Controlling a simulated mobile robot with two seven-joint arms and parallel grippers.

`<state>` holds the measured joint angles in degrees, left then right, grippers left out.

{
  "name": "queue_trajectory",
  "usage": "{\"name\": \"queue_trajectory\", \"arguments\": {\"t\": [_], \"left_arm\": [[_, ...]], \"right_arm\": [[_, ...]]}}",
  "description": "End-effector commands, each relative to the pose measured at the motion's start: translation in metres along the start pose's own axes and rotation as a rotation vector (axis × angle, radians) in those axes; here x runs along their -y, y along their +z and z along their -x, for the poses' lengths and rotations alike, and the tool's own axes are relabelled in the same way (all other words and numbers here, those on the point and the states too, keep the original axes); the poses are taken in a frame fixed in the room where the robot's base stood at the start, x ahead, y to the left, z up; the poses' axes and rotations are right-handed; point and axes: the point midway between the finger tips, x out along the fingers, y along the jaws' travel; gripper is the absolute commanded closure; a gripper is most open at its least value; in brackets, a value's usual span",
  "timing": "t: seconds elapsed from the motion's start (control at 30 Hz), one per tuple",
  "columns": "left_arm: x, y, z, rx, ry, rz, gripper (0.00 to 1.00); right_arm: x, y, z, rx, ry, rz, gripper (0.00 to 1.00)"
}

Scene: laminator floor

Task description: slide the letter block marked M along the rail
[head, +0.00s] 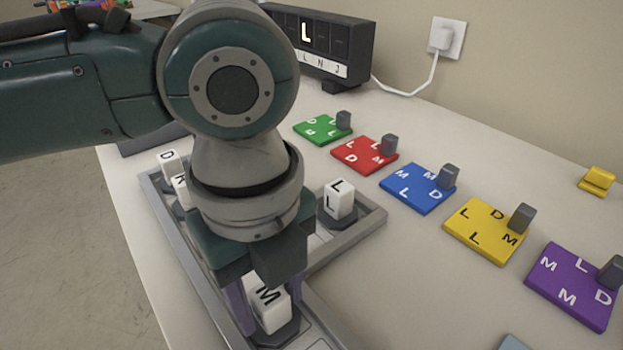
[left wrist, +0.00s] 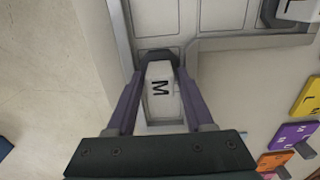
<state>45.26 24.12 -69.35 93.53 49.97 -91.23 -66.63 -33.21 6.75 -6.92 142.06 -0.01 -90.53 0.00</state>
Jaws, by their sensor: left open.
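The white block marked M (head: 268,306) stands on a dark base in the grey railed track (head: 345,240), low in the middle of the head view. My left gripper (head: 266,296) points down over it, open, with one purple finger on each side. In the left wrist view the M block (left wrist: 161,92) sits between the two fingers of my left gripper (left wrist: 160,78). I cannot tell if the fingers touch it. The gripper and arm hide part of the track. My right gripper is out of view.
Other letter blocks stand on the track: an L block (head: 339,198) to the right and a D block (head: 170,163) at the left. Green, red, blue (head: 418,188), yellow and purple tiles with grey pegs line the table's right. A dark display (head: 322,45) showing L stands behind.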

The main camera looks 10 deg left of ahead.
Motion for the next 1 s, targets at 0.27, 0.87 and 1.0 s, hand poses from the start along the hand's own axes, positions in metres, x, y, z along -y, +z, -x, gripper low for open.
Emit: {"name": "queue_trajectory", "arguments": {"t": [0.27,0.87,1.0], "left_arm": [[-0.0002,0.0000,-0.0079,0.000,0.000,0.000,0.47],[-0.0001,0.0000,-0.0073,0.000,0.000,0.000,0.99],[-0.0001,0.0000,-0.0072,0.000,0.000,0.000,1.00]], "right_arm": [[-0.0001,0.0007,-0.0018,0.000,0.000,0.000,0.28],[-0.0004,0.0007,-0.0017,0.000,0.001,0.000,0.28],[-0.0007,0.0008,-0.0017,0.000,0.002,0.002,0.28]]}}
